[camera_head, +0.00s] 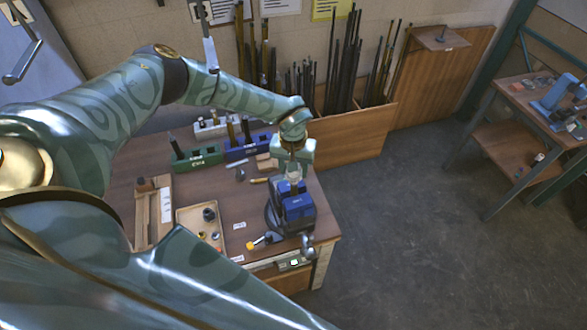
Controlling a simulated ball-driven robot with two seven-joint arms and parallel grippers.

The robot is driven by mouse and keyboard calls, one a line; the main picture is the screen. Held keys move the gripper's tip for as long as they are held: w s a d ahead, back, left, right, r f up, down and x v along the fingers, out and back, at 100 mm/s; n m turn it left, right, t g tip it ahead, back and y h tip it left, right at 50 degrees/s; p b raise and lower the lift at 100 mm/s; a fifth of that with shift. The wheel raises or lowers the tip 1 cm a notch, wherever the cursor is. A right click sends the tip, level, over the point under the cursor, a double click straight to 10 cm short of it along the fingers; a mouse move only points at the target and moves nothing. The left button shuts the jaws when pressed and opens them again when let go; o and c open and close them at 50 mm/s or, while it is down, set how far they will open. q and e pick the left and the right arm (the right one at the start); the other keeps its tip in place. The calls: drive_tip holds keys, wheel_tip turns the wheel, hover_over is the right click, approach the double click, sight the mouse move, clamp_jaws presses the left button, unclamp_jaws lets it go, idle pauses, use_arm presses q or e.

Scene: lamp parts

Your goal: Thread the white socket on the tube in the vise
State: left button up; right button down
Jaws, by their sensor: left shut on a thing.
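The blue vise (298,208) stands at the right front corner of the wooden workbench. My left gripper (293,172) points down directly above the vise. It is shut on a small pale piece that looks like the white socket (293,177), though it is small and mostly covered by the fingers. The tube in the vise cannot be made out clearly; gripper and jaws hide that spot. I cannot tell whether the socket touches the tube. My right gripper is not in view.
A shallow tray (190,217) with small parts lies left of the vise. Green (198,158) and blue (240,152) holders with tubes stand behind. A wooden rack (153,210) is at the left. A yellow-tipped tool (252,245) lies at the front edge. Open floor (410,230) is to the right.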

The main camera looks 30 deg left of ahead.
use_arm(q)
drive_tip(key=o, duration=1.1)
drive_tip(key=shift+o, duration=0.2)
